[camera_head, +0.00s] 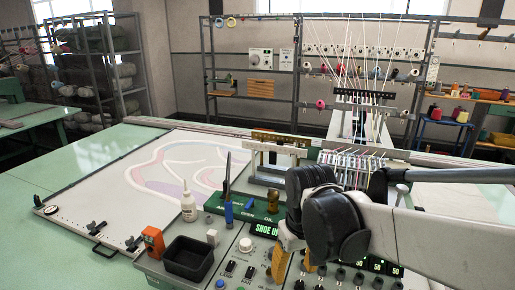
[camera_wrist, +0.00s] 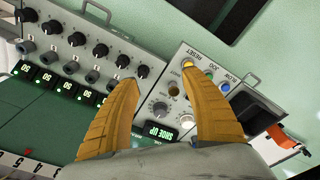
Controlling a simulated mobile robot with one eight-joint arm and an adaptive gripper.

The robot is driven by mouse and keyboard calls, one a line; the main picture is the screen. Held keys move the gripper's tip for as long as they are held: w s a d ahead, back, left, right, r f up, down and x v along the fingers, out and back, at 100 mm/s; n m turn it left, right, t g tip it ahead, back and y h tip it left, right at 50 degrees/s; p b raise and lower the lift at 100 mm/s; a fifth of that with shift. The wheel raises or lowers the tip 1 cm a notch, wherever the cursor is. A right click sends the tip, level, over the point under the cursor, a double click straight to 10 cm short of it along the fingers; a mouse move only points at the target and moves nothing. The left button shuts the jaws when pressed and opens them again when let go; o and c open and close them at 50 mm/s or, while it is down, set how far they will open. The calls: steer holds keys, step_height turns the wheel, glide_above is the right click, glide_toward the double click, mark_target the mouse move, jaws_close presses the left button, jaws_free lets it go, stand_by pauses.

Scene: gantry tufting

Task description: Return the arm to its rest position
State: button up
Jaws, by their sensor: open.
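My gripper (camera_wrist: 160,92) shows in the wrist view with its two yellow-brown ribbed fingers spread apart and nothing between them. Behind the fingers lies the control panel (camera_wrist: 172,75) with knobs and buttons; I cannot tell how far off it is. In the head view my arm reaches in from the right and bends in front of the panel. The yellow fingers (camera_head: 293,267) show below the dark wrist joints, over the panel's knobs. Part of the panel is hidden behind my arm.
A black bin (camera_head: 188,258), a white bottle (camera_head: 188,206) and an orange box (camera_head: 153,241) stand left of my arm. A green rack (camera_head: 244,211) holds upright tools. The tufting head with its threads (camera_head: 352,160) stands close behind my arm. The frame's left side is open.

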steer(key=s+d+f+m+t+b, duration=0.4)
steer(key=s+d+f+t+b, duration=0.2)
steer(key=s+d+b, duration=0.3)
steer(key=shift+s+d, duration=0.35)
steer(key=shift+d, duration=0.4)
steer(key=shift+f, duration=0.1)
